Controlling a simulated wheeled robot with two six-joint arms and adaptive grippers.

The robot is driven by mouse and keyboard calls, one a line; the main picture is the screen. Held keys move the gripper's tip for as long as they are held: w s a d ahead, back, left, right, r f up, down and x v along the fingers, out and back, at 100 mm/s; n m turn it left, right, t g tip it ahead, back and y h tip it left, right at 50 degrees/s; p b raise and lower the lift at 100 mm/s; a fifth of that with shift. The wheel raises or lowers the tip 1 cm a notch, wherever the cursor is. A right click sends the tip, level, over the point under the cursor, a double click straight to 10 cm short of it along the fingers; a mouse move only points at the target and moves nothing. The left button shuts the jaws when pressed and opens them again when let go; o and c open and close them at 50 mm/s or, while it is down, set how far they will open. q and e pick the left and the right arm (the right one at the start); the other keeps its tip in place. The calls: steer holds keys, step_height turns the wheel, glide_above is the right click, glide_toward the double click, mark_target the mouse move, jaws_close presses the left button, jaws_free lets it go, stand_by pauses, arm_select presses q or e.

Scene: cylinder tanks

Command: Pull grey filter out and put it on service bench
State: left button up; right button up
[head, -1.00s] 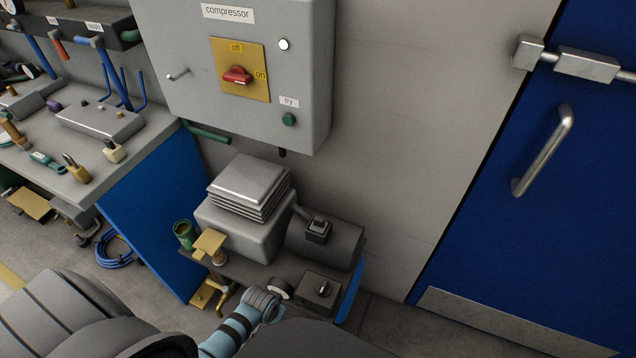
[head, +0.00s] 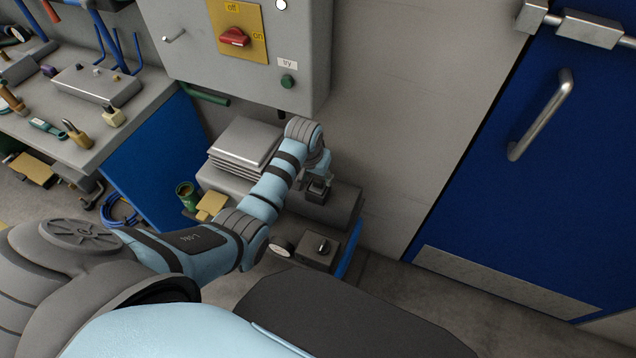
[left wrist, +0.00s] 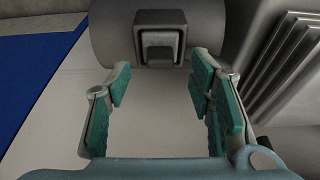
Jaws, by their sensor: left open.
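A dark grey square block with a raised grip, which I take for the grey filter, sits on top of a grey cylinder (head: 345,207) in the head view (head: 317,194). In the left wrist view the block (left wrist: 159,22) is at the top centre, just beyond the fingertips. My left gripper (left wrist: 157,82) is open and empty, its teal-padded fingers apart with nothing between them. In the head view the left gripper (head: 319,168) is close above the block and partly hides it. The service bench (head: 150,108) is at the left, bearing tools. My right gripper is not seen.
Stacked silver fins (head: 243,143) stand just left of the cylinder. The compressor panel (head: 300,60) hangs on the wall above it. A dark box with a knob (head: 320,250) and a gauge (head: 283,243) are in front. A blue door (head: 540,200) is at the right.

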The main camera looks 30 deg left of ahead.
mark_target(318, 181)
arm_select(q)
steer(key=b+x, duration=0.1)
steer(key=x, duration=0.2)
steer(key=shift+f, duration=0.2)
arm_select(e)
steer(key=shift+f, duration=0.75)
arm_select(q)
steer(key=shift+c, duration=0.5)
jaws_close()
steer(key=shift+r, duration=0.1)
steer(key=shift+r+p, duration=0.65)
steer(key=shift+p, duration=0.45)
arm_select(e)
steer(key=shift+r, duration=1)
arm_select(q)
step_height(318, 181, up, 4)
steer(key=p, duration=0.5)
steer(key=shift+r, duration=0.25)
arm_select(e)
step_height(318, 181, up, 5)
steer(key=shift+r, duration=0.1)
arm_select(q)
steer(key=shift+f, duration=0.1)
